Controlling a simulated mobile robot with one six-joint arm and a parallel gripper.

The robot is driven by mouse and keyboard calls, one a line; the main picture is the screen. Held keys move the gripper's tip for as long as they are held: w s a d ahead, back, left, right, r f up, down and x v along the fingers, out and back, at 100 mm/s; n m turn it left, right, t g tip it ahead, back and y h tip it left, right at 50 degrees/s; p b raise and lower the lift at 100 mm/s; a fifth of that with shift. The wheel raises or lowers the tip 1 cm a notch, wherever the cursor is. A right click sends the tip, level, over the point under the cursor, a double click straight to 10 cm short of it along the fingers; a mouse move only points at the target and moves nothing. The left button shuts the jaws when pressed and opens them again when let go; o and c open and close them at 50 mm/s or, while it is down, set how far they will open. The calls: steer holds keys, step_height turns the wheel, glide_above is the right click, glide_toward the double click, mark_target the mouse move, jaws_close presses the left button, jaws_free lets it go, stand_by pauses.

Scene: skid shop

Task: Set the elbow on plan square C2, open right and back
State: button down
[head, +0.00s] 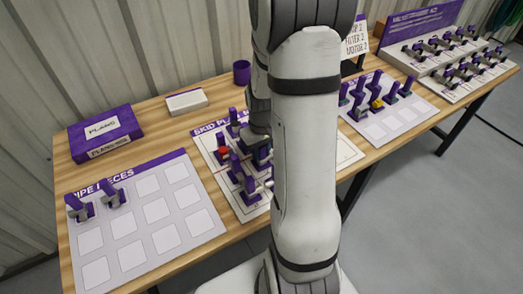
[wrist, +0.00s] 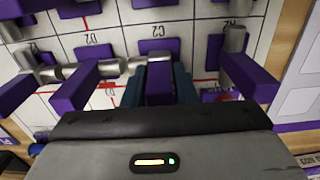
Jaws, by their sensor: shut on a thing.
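My gripper (wrist: 159,92) is shut on the purple handle (wrist: 159,82) of a piece, most likely the elbow. It is over the plan board (wrist: 118,42), among pieces standing there. The held piece's pipe body is mostly hidden by my fingers, so I cannot tell which way it opens or whether it touches the board. A grey pipe run (wrist: 75,72) with purple handles lies just left of it. In the head view the plan board (head: 335,150) is partly behind my arm, and my gripper (head: 261,150) is low over it.
Another grey piece with a purple post (wrist: 246,76) stands close on the right. The pipe pieces board (head: 205,235) at left holds two pieces and many empty squares. A purple box (head: 100,133), white block (head: 187,102) and purple cup (head: 242,72) stand behind.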

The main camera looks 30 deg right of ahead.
steer(key=c, duration=1.1)
jaws_free()
steer(key=shift+r, duration=0.25)
steer(key=shift+r+p, duration=0.35)
steer(key=shift+p, duration=0.05)
steer(key=shift+r+p, duration=2.55)
steer(key=shift+r, duration=1)
